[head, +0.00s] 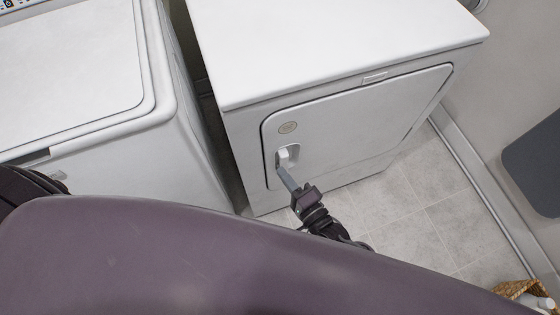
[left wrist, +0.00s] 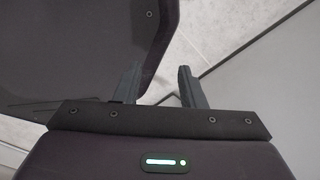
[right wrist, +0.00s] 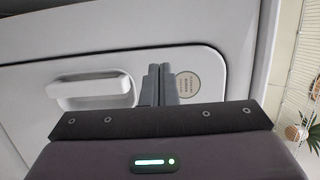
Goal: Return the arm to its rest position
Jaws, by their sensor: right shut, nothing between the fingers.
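My right gripper (head: 281,170) is at the front of the white dryer (head: 350,45), its fingers just below the door handle (head: 289,152). In the right wrist view the two fingers (right wrist: 159,68) are together with nothing between them. They lie between the white handle (right wrist: 92,90) and the round label (right wrist: 188,85) on the closed door. Whether they touch the door is unclear. My left gripper (left wrist: 160,68) shows in the left wrist view with its fingers apart and empty, above the floor. It is hidden in the head view.
A white washer (head: 70,70) stands left of the dryer, with a narrow gap between. Tiled floor (head: 410,205) is clear in front of the dryer. A wicker basket (head: 515,289) with bottles is at the lower right, and a dark grey panel (head: 535,165) is at the right.

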